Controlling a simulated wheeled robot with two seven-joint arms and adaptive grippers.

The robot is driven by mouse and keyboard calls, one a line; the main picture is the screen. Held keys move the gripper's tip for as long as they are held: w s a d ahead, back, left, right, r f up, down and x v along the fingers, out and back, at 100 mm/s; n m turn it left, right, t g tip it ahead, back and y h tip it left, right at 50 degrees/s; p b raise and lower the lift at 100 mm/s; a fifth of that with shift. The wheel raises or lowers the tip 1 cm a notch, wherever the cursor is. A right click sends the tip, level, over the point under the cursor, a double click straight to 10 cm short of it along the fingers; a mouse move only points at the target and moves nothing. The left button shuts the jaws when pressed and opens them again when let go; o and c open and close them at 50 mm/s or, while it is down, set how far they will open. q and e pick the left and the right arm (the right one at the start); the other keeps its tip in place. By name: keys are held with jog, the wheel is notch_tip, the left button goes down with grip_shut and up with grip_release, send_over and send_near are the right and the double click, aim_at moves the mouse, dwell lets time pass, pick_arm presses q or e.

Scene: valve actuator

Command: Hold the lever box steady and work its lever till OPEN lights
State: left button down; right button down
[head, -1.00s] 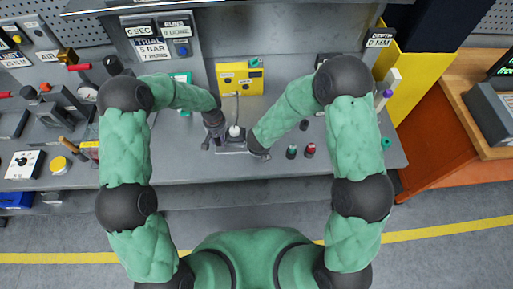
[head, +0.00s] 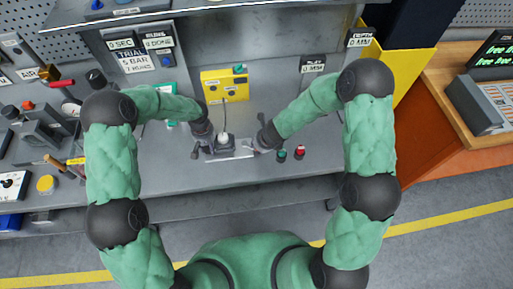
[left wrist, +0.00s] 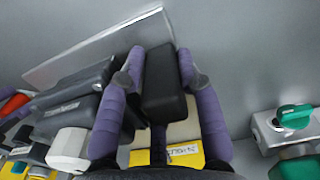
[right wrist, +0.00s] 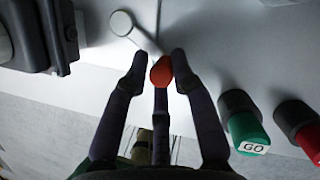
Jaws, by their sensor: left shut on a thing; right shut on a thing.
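The lever box (head: 228,149) sits on the bench in front of the yellow box, with a light knob on top. My left gripper (head: 205,146) is at its left side. In the left wrist view my left gripper (left wrist: 160,68) is shut on a black block (left wrist: 163,95), which seems to be part of the box's fixture. My right gripper (head: 262,143) is at the box's right side. In the right wrist view my right gripper (right wrist: 158,62) is shut on the lever's red knob (right wrist: 161,72). The lever's pale rod runs up-left to a white disc (right wrist: 121,23). No lit OPEN is readable.
A green GO button (right wrist: 247,130) and a red button (right wrist: 305,125) stand close right of my right gripper. A yellow box (head: 224,85) with a cable is behind. A green-knobbed switch (left wrist: 292,118) shows in the left wrist view. The bench front is mostly clear.

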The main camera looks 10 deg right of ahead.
jog(key=shift+w+r, duration=0.1)
jog(key=shift+w, duration=0.15)
dwell(0.3)
jog(key=c, duration=1.1)
grip_release()
jog(key=shift+s, duration=0.1)
jog(key=shift+c, duration=0.2)
jog(key=v, duration=0.7)
jog(key=shift+s+d+r, duration=0.15)
jog(key=shift+c, duration=0.3)
